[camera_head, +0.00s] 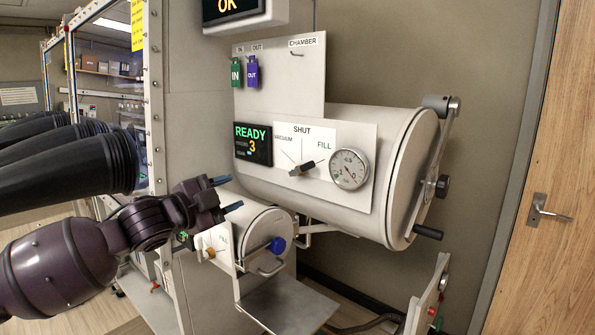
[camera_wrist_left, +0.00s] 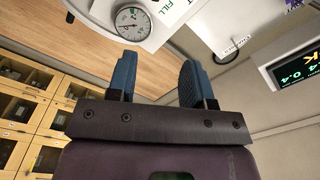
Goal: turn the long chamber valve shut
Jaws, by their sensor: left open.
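The long chamber valve (camera_head: 302,169) is a dark handle on the white panel of the large cylinder (camera_head: 400,135). Its panel reads VACUUM, SHUT and FILL. The handle lies slanted, its right end raised toward the FILL side. My left gripper (camera_head: 228,194) is open and empty, with blue fingers, to the left of and below the valve and apart from it. In the left wrist view the open fingers (camera_wrist_left: 158,78) have nothing between them. The gauge (camera_wrist_left: 132,20) and the FILL label show beyond them; the valve handle does not show there. My right gripper is not in view.
A smaller cylinder (camera_head: 262,235) with a blue knob (camera_head: 277,245) is just below my left gripper. A READY display (camera_head: 253,144) stands left of the valve, a gauge (camera_head: 349,169) right of it. Black sleeves (camera_head: 65,165) stick out at left. A door (camera_head: 550,170) is at right.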

